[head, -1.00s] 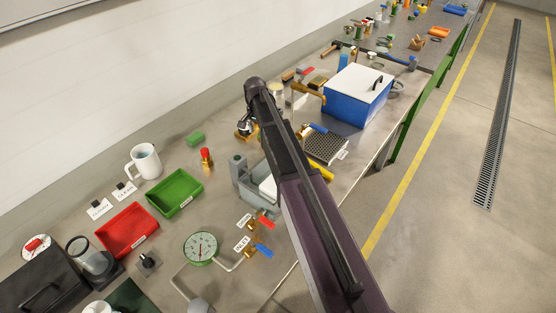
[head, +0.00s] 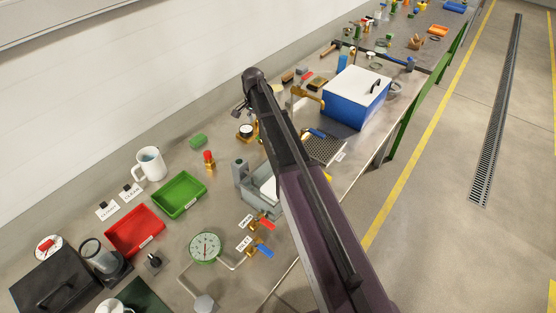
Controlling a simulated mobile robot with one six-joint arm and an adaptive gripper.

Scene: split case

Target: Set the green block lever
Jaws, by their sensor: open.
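A small green block (head: 198,140) lies on the grey bench behind the green tray; no lever can be made out on it. Two brass valves stand by the round green gauge (head: 205,247), one with a red lever (head: 266,224) and one with a blue lever (head: 264,251). No green lever can be told apart. My arm crosses the middle of the head view. My gripper (head: 239,109) shows small and dark at its far end, open, beyond the block and up to its right, apart from it. Its fingertips are hard to make out.
A green tray (head: 180,194), a red tray (head: 135,232) and a white mug (head: 150,164) stand at the left. A brass fitting with a red cap (head: 208,160) is close to the green block. A blue box with a white lid (head: 357,97) stands at the right. My arm hides part of the bench.

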